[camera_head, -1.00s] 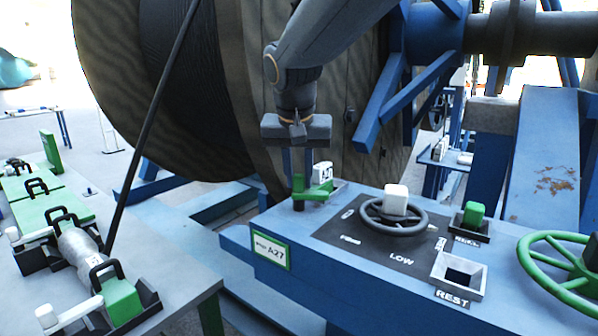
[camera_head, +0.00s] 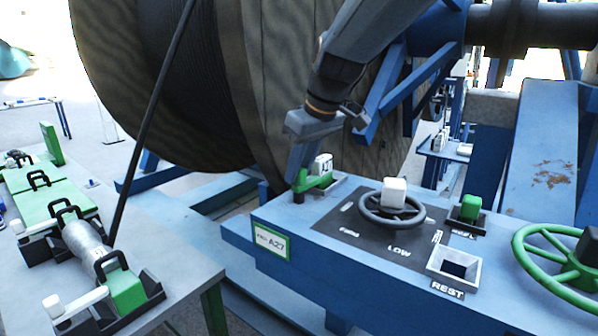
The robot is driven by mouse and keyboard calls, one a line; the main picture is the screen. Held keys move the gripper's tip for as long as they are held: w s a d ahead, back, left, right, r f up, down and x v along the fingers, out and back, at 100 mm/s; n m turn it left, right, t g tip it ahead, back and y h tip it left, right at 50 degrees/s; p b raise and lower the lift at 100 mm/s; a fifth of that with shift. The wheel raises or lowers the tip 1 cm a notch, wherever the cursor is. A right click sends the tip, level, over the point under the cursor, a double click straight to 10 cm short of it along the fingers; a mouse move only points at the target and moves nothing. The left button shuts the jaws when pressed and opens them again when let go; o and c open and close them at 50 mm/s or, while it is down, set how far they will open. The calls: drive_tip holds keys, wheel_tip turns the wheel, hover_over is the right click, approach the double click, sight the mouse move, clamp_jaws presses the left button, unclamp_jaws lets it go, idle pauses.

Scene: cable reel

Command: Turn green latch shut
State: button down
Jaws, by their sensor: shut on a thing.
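The green latch (camera_head: 318,182) sits at the back left corner of the blue control bench (camera_head: 330,258), beside a small white tag block (camera_head: 323,163). Its low green arm runs from the block toward the left, with a short green upright at its left end. My gripper (camera_head: 298,176) comes down from above with its blue-grey fingers at that left end. It is tilted and shut on the green latch. The fingers hide part of the upright, so the exact grip is hard to see.
A dark handwheel with a white knob (camera_head: 395,192) stands right of the latch on the bench. Beyond it are a green block (camera_head: 470,207), a REST socket (camera_head: 457,268) and a green handwheel (camera_head: 560,262). The big cable reel (camera_head: 250,80) rises close behind my gripper.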

drive_tip(key=shift+n+g+b, duration=0.3)
drive_tip(key=shift+n, duration=0.5)
drive_tip(key=c, duration=1.5)
unclamp_jaws()
drive_tip(key=shift+r, duration=0.1)
drive_tip(key=b+v, duration=0.1)
drive_tip(key=v, duration=0.6)
drive_tip(key=shift+d+r, duration=0.25)
drive_tip(key=shift+r, duration=0.05)
drive_tip(key=shift+s, duration=0.1)
